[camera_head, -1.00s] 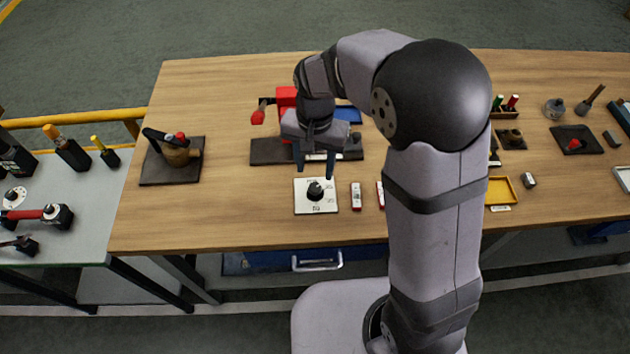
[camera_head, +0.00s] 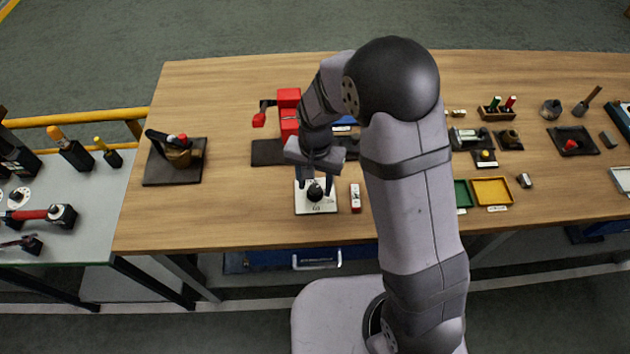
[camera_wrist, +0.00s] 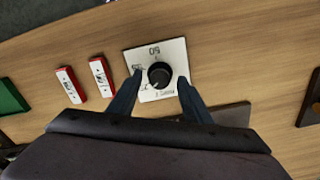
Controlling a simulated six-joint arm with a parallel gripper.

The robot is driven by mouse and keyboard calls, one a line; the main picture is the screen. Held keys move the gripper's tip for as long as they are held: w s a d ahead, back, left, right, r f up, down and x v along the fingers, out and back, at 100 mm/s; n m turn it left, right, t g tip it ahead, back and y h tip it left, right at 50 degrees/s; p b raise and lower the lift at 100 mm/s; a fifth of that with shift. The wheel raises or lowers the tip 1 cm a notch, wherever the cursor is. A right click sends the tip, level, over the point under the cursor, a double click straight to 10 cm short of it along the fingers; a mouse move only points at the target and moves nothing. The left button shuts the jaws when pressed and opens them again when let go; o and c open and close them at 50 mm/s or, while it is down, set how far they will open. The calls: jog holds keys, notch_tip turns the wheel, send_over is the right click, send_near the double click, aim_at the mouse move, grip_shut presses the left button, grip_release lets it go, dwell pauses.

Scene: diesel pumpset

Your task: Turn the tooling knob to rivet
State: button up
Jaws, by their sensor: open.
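The tooling knob (camera_head: 315,191) is a round black knob on a white square plate (camera_head: 327,209) lying on the bench. In the wrist view the knob (camera_wrist: 159,74) sits in the middle of the plate (camera_wrist: 172,48), with printed marks around it. One mark reads like "50"; a longer word is at the plate's lower edge, partly unclear. My gripper (camera_wrist: 155,82) is open, with one blue-grey finger on each side of the knob. Gaps show between the fingers and the knob. In the head view my gripper (camera_head: 313,180) is just over the plate.
A red and white block (camera_head: 355,197) stands right of the plate; the wrist view shows two such blocks (camera_wrist: 70,85). A red machine (camera_head: 289,108) on a dark base is behind my gripper. Green and yellow trays (camera_head: 491,191) lie to the right.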

jog(key=shift+c, duration=0.4)
jog(key=c, duration=1)
jog(key=shift+n, duration=0.3)
jog(key=n, duration=0.5)
jog(key=shift+r, duration=0.1)
jog(key=n, duration=0.6)
jog(key=shift+w, duration=0.15)
jog(key=shift+n, duration=0.3)
jog(key=o, duration=1.1)
